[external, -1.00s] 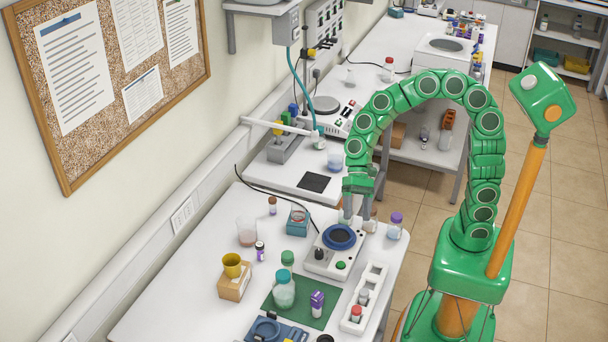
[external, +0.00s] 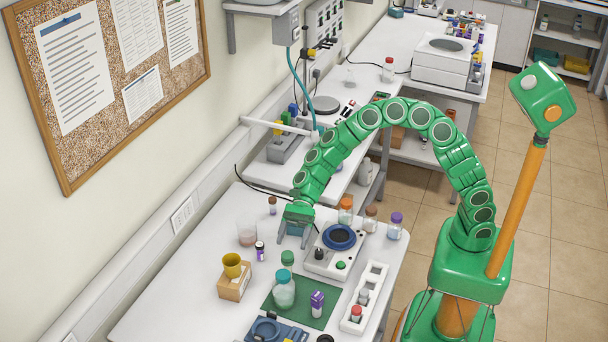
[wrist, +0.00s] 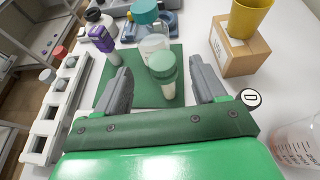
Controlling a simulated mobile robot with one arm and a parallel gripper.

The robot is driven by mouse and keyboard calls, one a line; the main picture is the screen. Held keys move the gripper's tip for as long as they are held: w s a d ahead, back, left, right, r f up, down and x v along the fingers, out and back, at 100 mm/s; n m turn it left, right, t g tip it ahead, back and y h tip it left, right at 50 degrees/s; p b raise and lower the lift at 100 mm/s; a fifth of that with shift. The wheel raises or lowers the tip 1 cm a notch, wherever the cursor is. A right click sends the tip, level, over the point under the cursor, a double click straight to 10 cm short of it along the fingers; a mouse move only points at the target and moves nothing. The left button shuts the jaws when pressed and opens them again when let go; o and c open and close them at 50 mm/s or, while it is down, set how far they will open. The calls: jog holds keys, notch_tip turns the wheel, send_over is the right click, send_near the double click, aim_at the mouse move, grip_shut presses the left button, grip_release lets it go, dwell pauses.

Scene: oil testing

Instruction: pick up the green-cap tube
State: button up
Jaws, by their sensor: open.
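The green-cap tube (external: 287,258) stands upright at the back edge of the green mat (external: 308,312), just behind a wider jar (external: 284,294) with a teal-green cap. In the wrist view the tube (wrist: 163,66) shows between the fingers in the picture, in front of the jar (wrist: 145,12). My gripper (external: 293,243) is open and empty, low over the bench behind the tube and pointing down. Its fingertips show apart in the wrist view (wrist: 160,60). I cannot tell the exact gap from fingers to tube.
A purple-labelled vial (external: 260,251) and a beaker (external: 246,233) stand left of my gripper. A yellow cup (external: 232,264) sits on a cardboard box (external: 235,285). A hotplate-like device (external: 320,261) is to the right, with a white rack (external: 376,272) beyond. A purple-capped vial (external: 317,304) stands on the mat.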

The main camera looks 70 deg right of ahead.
aim_at(286, 261)
jog(key=shift+f+x, duration=0.2)
jog(key=shift+x, duration=1.75)
jog(key=shift+f+x, duration=0.2)
jog(key=shift+x, duration=1.8)
jog(key=shift+w+d, duration=0.15)
jog(key=c, duration=1)
